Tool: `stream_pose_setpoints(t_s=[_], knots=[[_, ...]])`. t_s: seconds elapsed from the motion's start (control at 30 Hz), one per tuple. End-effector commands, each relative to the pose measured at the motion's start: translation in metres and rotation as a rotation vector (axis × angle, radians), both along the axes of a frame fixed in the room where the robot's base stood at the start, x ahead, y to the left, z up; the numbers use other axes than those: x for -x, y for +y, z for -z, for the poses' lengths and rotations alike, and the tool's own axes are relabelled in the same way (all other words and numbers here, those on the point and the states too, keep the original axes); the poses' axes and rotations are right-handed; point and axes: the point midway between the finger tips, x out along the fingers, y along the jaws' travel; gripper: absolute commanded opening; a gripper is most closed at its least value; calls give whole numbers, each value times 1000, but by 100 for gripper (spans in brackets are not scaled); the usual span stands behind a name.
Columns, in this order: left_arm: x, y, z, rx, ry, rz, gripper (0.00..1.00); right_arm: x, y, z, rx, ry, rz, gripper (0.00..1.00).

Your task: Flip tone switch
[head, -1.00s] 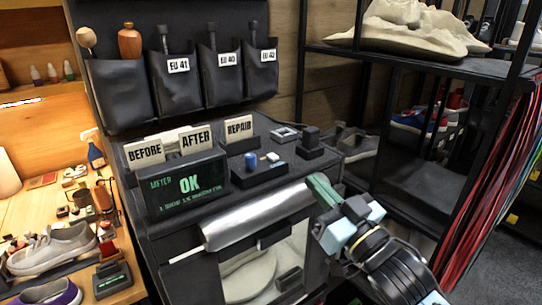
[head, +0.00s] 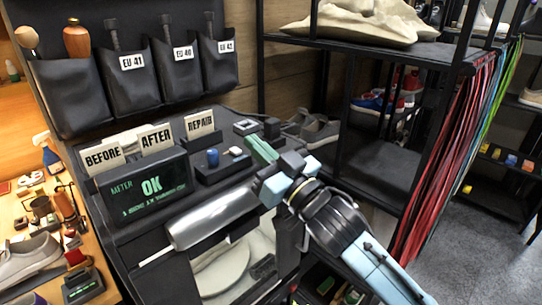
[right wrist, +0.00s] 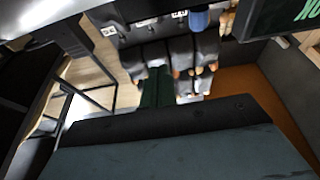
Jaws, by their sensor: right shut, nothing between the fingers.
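A dark console (head: 215,178) carries a small black box with a round blue knob (head: 213,158) and a small white piece (head: 236,151) on top. Which part is the tone switch is not labelled legibly. My right gripper (head: 260,150) is shut and empty, its green fingers just right of the white piece and over the console's right end. I cannot tell whether they touch anything. My left gripper is not in view.
A meter screen (head: 145,195) reading OK stands left of the knob. BEFORE, AFTER and REPAIR cards (head: 155,138) stand behind it. A silver roller (head: 208,220) runs along the console's front. A black shelf (head: 375,170) with shoes is close on the right.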

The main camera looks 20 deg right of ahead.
Motion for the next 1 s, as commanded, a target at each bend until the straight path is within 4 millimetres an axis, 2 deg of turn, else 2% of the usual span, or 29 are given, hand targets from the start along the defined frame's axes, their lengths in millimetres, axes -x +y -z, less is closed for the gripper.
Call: stream_pose_setpoints(t_s=[0.2, 0.3, 0.5, 1.0], knots=[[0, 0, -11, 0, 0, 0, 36, -37, 13, -16, -1, -2, 0, 0], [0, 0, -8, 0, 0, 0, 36, -35, 13, 6, 0, 6, 0, 0], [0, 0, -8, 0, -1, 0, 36, -35, 12, 24, -1, 3, 0, 0], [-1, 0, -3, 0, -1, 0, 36, -35, 13, 30, -4, -8, 0, 0]])
